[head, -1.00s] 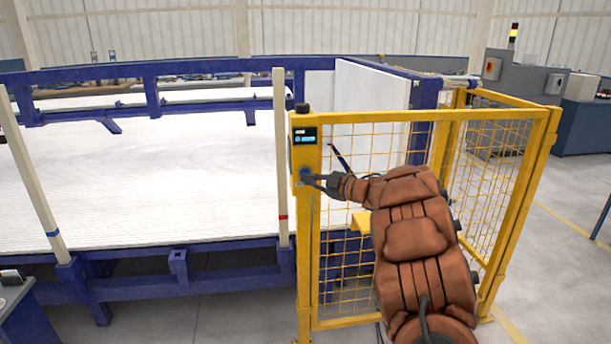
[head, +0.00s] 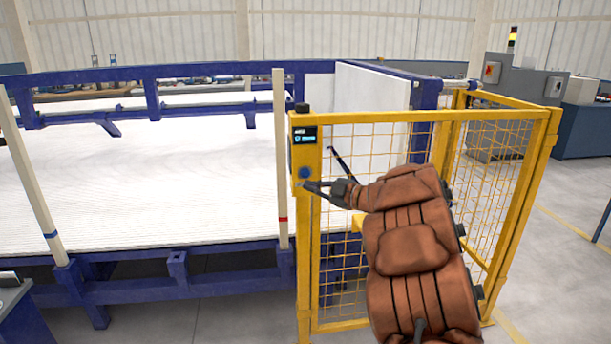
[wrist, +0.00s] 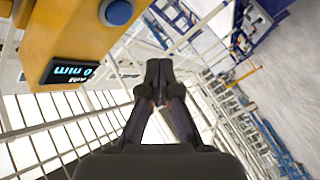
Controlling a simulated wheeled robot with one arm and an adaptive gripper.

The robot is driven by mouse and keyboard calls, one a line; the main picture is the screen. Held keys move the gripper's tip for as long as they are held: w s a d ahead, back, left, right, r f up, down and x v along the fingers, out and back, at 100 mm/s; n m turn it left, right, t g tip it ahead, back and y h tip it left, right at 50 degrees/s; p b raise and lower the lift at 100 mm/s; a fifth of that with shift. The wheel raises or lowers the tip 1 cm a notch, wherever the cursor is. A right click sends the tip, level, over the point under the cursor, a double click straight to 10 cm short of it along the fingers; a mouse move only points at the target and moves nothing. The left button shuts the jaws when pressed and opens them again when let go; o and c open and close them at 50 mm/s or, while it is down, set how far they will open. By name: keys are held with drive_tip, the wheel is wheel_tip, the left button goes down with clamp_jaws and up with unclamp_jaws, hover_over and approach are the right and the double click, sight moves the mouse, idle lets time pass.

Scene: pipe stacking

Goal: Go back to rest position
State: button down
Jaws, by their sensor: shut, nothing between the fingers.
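My gripper (head: 314,188) is at the yellow post (head: 306,225) of the mesh fence in the head view, just below a round blue button (head: 305,172). In the wrist view my gripper (wrist: 159,72) has its fingers together with nothing between them. The blue button (wrist: 118,12) is at the top of that view, apart from the fingertips. A small dark display (head: 304,135) is on the post above the button. It also shows in the wrist view (wrist: 70,72). My arm has a brown padded cover.
The yellow mesh fence (head: 430,115) stands close around my arm. A blue frame (head: 200,258) with a wide bed of white pipes (head: 170,180) is to the left, with upright pale posts (head: 281,160). Grey floor is open at the right.

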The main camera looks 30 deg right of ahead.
idle(0.4)
drive_tip(key=w+d+r+m+h, duration=0.2)
drive_tip(key=d+r+m+h, duration=0.1)
drive_tip(key=r+m+h, duration=0.4)
drive_tip(key=s+f+m+g+h+p, duration=0.1)
drive_tip(key=s+m+g+h, duration=0.35)
drive_tip(key=s+h, duration=0.3)
drive_tip(key=s+a+f+m+g+y, duration=0.1)
drive_tip(key=s+a+f+g, duration=0.3)
drive_tip(key=s+a, duration=0.6)
drive_tip(key=s+a+f+m+g+y+p, duration=0.1)
drive_tip(key=s+a+f+g+y, duration=0.3)
drive_tip(key=s+a, duration=0.6)
drive_tip(key=s+a+f+m+g+y, duration=0.1)
drive_tip(key=s+a+f+g, duration=0.4)
drive_tip(key=s+a, duration=0.6)
drive_tip(key=s+f+y, duration=0.1)
drive_tip(key=s+f, duration=0.1)
drive_tip(key=s, duration=0.7)
drive_tip(key=shift+y, duration=0.35)
drive_tip(key=shift+f, duration=0.1)
